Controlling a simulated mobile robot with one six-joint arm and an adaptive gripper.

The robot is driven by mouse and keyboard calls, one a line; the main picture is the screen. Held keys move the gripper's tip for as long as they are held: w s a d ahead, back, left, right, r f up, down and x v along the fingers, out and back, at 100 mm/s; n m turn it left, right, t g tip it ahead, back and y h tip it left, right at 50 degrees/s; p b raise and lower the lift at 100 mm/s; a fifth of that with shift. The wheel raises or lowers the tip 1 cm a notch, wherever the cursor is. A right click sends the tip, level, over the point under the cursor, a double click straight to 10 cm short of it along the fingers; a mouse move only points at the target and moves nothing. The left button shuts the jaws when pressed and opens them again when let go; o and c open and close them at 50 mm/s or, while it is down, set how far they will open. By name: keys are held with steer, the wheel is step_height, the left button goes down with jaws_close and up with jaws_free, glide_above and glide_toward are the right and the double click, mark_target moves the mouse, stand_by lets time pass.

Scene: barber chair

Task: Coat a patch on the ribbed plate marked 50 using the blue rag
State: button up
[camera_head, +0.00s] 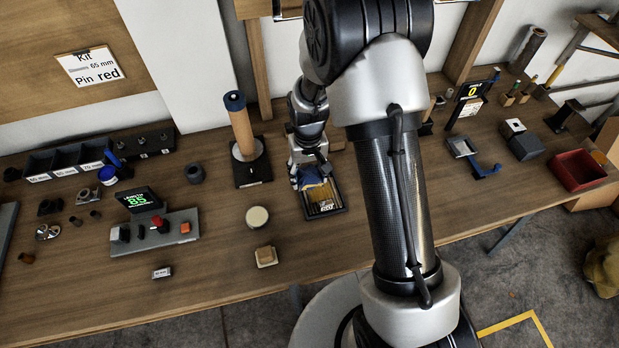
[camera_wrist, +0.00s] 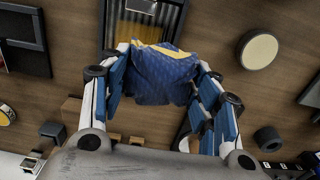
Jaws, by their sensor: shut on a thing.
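My gripper (camera_head: 309,172) is shut on the blue rag (camera_head: 311,180), low over the far end of the ribbed plate (camera_head: 322,199). The plate is dark-framed with yellowish ribs, and its small label at the near end is too small to read surely. In the wrist view, the rag (camera_wrist: 165,75), blue with a yellow band, is bunched between the fingers of my gripper (camera_wrist: 163,90). The ribbed plate (camera_wrist: 150,14) shows beyond it at the top edge. The rag hides part of the plate. I cannot tell whether the rag touches it.
A wooden roller on a dark stand (camera_head: 243,140) is left of the plate. A round pale disc (camera_head: 257,217) and a small beige block (camera_head: 266,256) lie nearer the left. A control box with a green display (camera_head: 150,235) is farther left. A red bin (camera_head: 578,170) is right.

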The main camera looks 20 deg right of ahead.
steer(key=shift+f, duration=0.25)
